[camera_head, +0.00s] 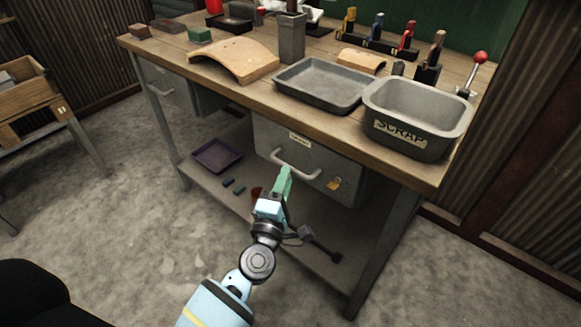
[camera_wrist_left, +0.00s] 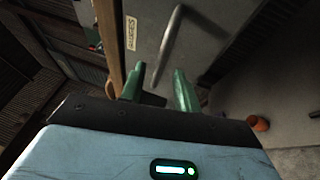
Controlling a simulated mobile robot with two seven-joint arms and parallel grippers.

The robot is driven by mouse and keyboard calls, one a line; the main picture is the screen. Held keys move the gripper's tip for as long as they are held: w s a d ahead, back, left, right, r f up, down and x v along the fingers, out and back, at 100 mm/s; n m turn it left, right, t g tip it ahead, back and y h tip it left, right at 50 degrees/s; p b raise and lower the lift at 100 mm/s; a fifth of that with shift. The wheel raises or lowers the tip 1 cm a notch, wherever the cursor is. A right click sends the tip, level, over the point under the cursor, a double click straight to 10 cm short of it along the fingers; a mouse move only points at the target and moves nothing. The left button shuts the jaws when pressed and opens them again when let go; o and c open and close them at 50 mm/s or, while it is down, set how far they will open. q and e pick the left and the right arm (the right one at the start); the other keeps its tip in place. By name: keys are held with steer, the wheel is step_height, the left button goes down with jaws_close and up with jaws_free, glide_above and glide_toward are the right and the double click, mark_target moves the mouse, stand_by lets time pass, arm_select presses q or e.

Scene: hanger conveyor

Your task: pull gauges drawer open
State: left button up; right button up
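The gauges drawer (camera_head: 270,140) is the grey front under the bench top, flush and closed. Its label (camera_wrist_left: 130,33) reads GAUGES in the left wrist view. A pale bar handle (camera_head: 297,172) crosses its front; it also shows in the left wrist view (camera_wrist_left: 172,40). My left gripper (camera_head: 286,172) has green fingers and is at the handle's left part in the head view. In the left wrist view the fingers (camera_wrist_left: 158,84) are apart, with the handle's near end in or just beyond the gap. Contact cannot be told. My right gripper is not in view.
The bench top (camera_head: 190,56) above holds a grey tray (camera_head: 321,83) and a scrap bin (camera_head: 416,112). A lower shelf (camera_head: 225,203) carries a purple tray (camera_head: 217,156). Concrete floor in front is clear.

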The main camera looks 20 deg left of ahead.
arm_select(q)
steer(key=shift+w+a+r, duration=0.1)
steer(key=shift+w+r, duration=0.1)
steer(key=shift+w, duration=0.9)
steer(key=shift+w+r, duration=0.15)
steer(key=shift+w, duration=0.9)
jaws_close()
